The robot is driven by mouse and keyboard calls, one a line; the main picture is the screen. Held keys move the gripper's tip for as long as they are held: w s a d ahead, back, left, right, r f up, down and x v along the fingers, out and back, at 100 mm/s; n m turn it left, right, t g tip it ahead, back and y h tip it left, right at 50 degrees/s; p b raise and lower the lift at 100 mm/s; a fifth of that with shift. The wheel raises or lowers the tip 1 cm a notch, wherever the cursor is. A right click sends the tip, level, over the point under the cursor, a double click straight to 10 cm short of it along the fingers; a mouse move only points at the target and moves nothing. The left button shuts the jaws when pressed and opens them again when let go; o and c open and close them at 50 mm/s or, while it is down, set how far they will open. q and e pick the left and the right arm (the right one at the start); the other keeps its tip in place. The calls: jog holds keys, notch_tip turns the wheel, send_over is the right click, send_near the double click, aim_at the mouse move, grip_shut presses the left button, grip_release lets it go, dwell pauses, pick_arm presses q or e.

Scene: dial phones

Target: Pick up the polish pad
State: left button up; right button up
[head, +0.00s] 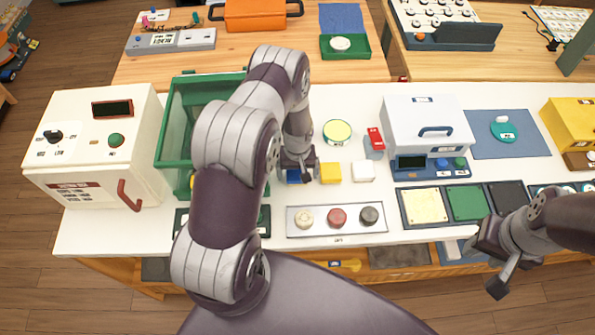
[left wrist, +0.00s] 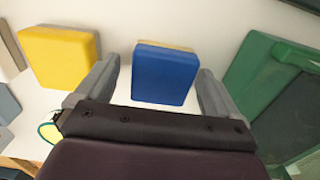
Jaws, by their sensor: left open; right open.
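Three small pads lie in a row on the white counter: a blue pad (head: 293,176), a yellow pad (head: 330,173) and a white pad (head: 363,171). I cannot tell from any label which is the polish pad. My left gripper (head: 299,166) is open above the blue pad, partly hiding it in the head view. In the left wrist view the blue pad (left wrist: 166,73) shows between the two open fingers, with a pale yellow edge behind it; contact cannot be told. The yellow pad (left wrist: 58,56) lies left of the fingers. My right gripper (head: 486,263) is open and empty near the counter's front edge.
A green bin (head: 172,140) stands just left of the blue pad. A tray (head: 337,229) with three round pieces lies in front. A red-topped block (head: 375,140) and a round yellow-green disc (head: 337,132) are behind. A white box (head: 425,125) stands to the right.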

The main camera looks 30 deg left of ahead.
pick_arm(q)
jog(key=shift+a, duration=0.1)
jog(key=shift+c, duration=0.4)
jog(key=shift+s, duration=0.1)
jog(key=c, duration=1.1)
jog(key=shift+r, duration=0.15)
